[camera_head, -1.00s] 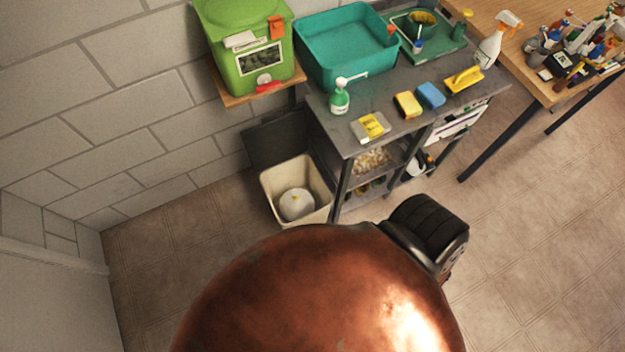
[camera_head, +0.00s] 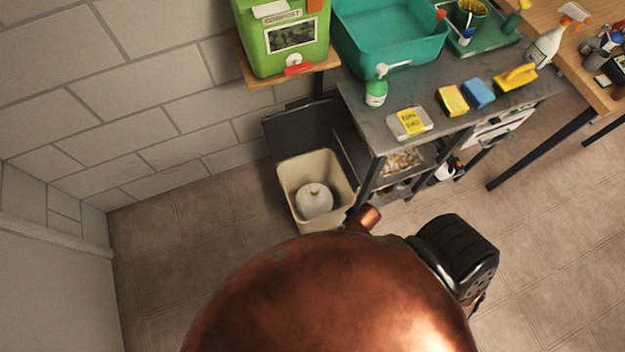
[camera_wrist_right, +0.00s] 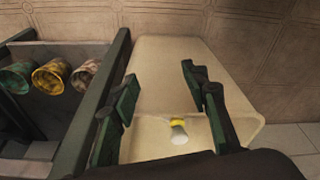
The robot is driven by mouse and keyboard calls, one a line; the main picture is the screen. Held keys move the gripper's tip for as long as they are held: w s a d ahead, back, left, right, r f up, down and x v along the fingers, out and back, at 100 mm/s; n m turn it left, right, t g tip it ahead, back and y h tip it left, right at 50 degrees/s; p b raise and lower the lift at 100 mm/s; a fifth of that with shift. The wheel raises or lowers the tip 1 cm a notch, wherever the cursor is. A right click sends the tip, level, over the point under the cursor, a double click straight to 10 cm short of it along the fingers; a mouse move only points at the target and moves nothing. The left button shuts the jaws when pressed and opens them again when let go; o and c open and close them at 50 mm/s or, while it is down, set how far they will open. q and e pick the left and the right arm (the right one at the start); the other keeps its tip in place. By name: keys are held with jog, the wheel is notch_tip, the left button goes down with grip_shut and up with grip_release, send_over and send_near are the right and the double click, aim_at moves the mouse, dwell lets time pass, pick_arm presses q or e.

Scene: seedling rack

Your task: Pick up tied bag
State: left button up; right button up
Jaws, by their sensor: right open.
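The tied bag (camera_head: 315,201) is a white, rounded bundle at the bottom of a cream bin (camera_head: 335,160) on the floor. In the right wrist view the bag (camera_wrist_right: 179,134) shows small and white with a yellow tie, inside the cream bin (camera_wrist_right: 165,60). My right gripper (camera_wrist_right: 160,97) is open, its two dark green fingers apart over the bin. The bag lies beyond the fingers and is not between them. My right gripper is not visible in the head view, and my left gripper is in neither view.
A grey bench (camera_head: 440,120) with lower shelves stands right beside the bin. A green container (camera_head: 283,40) sits on a wooden shelf above. In the right wrist view several pots (camera_wrist_right: 52,74) stand left of the bin. Floor is clear at left (camera_head: 190,240).

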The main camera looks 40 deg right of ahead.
jog(key=shift+t, duration=0.5)
jog(key=w, duration=0.2)
jog(key=w+a+r+b, duration=0.1)
jog(key=w, duration=0.2)
jog(key=w+a+r+b, duration=0.1)
jog(key=w, duration=0.2)
jog(key=shift+w+a+r, duration=0.15)
jog(key=shift+w+r, duration=0.05)
jog(key=shift+r, duration=0.05)
jog(key=t, duration=0.1)
send_over(316, 189)
jog(key=s, duration=0.2)
notch_tip(316, 189, down, 3)
jog(key=shift+b+x, duration=0.95)
jog(key=shift+x, duration=0.15)
jog(key=shift+w+f+b, duration=0.35)
jog(key=shift+w+f, duration=0.05)
jog(key=shift+f, duration=0.25)
jog(key=x, duration=0.1)
jog(key=b+x, duration=0.2)
jog(key=shift+s+f, duration=0.1)
jog(key=shift+f, duration=0.4)
jog(key=shift+w+a+f+b, duration=0.1)
jog(key=shift+w+f+b, duration=0.15)
jog(key=shift+b, duration=0.2)
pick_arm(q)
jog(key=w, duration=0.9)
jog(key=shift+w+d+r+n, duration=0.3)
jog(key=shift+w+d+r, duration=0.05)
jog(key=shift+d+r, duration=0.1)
